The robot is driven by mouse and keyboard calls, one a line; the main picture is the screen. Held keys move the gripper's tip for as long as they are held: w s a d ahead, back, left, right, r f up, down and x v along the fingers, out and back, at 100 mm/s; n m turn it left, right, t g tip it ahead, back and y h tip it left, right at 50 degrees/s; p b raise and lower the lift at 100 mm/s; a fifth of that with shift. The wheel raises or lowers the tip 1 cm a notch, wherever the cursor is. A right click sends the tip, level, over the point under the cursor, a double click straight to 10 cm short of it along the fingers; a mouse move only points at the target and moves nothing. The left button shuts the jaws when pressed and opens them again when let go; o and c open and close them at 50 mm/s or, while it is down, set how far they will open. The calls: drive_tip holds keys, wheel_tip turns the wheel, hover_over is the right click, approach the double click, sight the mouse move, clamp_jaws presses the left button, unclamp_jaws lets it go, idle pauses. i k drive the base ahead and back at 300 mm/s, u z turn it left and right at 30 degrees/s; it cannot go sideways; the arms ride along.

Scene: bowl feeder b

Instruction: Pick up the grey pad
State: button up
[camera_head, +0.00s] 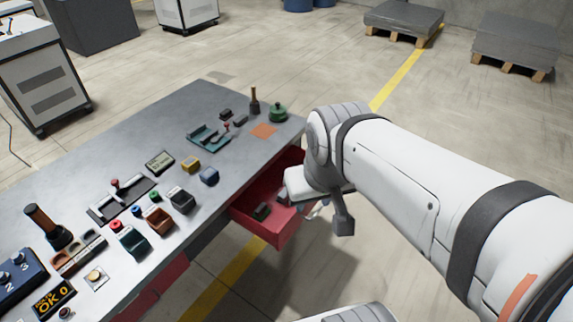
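My arm reaches in from the right, and its wrist hangs over the open red drawer (273,231) at the table's right side. My gripper (287,198) is at the drawer, mostly hidden behind my wrist. Whether its fingers are open or shut does not show. A small dark block with some green (261,211) lies in the drawer, left of my gripper. I cannot make out a grey pad for certain. A small dark grey piece (240,121) lies on the table near the orange pad (264,131), but I cannot tell what it is.
The grey table (215,95) carries several small bins, a teal tray (208,138), a green round part (278,112) and an upright brown-handled tool (254,102). A yellow block (190,165) and a blue block (209,176) stand mid-table.

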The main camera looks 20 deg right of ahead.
sight(283, 199)
drive_tip(key=z, duration=0.05)
drive_tip(key=i, duration=1)
drive_tip(key=u, duration=0.65)
drive_tip(key=k, duration=1.2)
drive_tip(key=z, duration=0.35)
drive_tip(key=i, duration=1)
drive_tip(key=z, duration=0.1)
